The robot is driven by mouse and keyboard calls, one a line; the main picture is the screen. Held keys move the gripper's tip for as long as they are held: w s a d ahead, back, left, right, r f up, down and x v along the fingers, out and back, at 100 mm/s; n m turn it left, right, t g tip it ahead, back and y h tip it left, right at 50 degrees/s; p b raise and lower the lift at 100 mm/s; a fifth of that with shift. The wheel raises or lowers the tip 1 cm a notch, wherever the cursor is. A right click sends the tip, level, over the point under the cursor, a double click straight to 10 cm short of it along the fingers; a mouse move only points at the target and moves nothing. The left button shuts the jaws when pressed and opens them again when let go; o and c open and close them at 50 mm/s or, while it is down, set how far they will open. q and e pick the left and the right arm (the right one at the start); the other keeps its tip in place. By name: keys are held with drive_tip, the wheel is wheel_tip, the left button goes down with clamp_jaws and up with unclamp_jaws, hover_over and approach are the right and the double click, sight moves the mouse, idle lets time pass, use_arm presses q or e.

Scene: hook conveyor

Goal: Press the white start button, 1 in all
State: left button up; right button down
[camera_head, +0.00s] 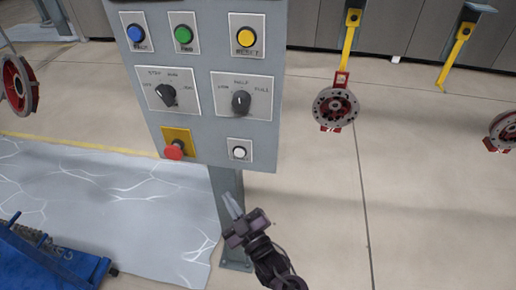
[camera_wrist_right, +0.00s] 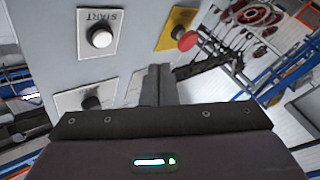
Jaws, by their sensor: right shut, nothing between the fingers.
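The white start button (camera_head: 239,152) sits on a light square plate at the lower right of the grey control panel (camera_head: 205,120). In the right wrist view the button (camera_wrist_right: 100,37) is at the upper left, on a plate lettered START. My right gripper (camera_head: 230,205) is below the panel in the head view, a little below and left of the button. Its fingers are together with nothing between them, and apart from the button. The fingers also show in the right wrist view (camera_wrist_right: 160,85), pointing toward the panel. My left gripper is not in view.
A red stop button (camera_head: 174,150) on a yellow plate is left of the start button. Two black rotary knobs (camera_head: 241,101) and blue, green and yellow buttons (camera_head: 247,37) are higher up. Hooks carry round red-and-grey parts (camera_head: 335,106) at the right. A blue rack (camera_head: 45,262) stands lower left.

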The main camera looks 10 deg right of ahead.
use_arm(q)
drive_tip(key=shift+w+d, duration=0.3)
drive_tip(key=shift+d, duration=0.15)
use_arm(e)
drive_tip(key=shift+t+y, duration=0.4)
drive_tip(key=r, duration=0.4)
drive_tip(key=shift+d, duration=0.25)
use_arm(q)
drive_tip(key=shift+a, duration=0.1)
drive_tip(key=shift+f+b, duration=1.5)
drive_tip(key=shift+b, duration=0.05)
use_arm(e)
approach(239, 153)
drive_tip(key=w+a+r, duration=0.2)
drive_tip(key=w+a, duration=0.2)
drive_tip(key=shift+w+a, duration=0.2)
drive_tip(key=shift+w, duration=0.1)
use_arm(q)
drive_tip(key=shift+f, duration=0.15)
use_arm(e)
drive_tip(key=shift+w+d, duration=0.15)
drive_tip(key=shift+w, duration=0.15)
